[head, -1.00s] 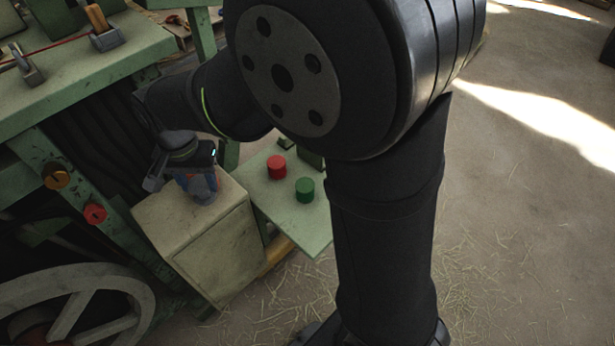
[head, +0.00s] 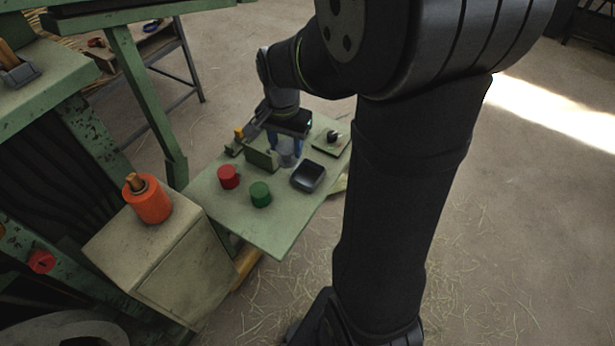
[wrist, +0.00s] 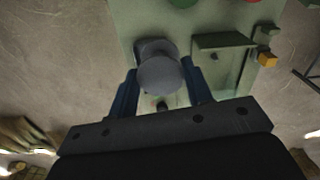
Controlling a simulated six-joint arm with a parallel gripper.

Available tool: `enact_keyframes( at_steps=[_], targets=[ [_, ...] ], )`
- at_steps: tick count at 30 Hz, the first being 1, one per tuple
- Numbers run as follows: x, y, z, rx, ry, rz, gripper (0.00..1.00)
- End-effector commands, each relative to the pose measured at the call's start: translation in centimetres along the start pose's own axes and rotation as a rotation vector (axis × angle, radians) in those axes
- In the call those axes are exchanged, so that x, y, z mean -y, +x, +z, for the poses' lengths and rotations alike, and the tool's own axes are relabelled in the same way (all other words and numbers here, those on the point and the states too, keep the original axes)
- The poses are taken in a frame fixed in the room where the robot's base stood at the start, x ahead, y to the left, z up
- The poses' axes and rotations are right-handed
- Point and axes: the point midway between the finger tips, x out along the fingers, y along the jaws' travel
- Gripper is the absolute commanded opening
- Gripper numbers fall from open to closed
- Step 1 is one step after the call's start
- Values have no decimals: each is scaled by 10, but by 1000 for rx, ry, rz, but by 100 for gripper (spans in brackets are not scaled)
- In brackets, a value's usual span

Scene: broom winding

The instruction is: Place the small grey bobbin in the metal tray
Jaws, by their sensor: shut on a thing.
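My gripper (head: 287,143) is over the far part of the green side table, fingers pointing down. It is shut on the small grey bobbin (head: 286,158), whose round grey end shows between the blue fingers in the wrist view (wrist: 160,76). The metal tray (head: 308,177) is a dark, square, shallow tray, and it looks empty. It lies on the table just right of and nearer than the bobbin. In the wrist view a grey edge shows behind the bobbin; I cannot tell whether it is the tray. The gap below the bobbin is unclear.
A red cylinder (head: 228,176) and a green cylinder (head: 260,194) stand on the table, left of the tray. A green upright bracket (head: 262,159) is close left of the gripper. A small plate with a black knob (head: 332,137) lies behind right. An orange spool (head: 150,199) stands on the cabinet.

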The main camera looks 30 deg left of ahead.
Motion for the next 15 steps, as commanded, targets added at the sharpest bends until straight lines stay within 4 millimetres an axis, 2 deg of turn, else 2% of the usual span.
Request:
enact_keyframes(
  at_steps=[3,9,15],
  targets=[
    [-36,1,-21,0,87,0,20],
    [-93,3,-44,-1,217,0,20],
    [-133,4,-55,-1,305,0,20]
  ],
)
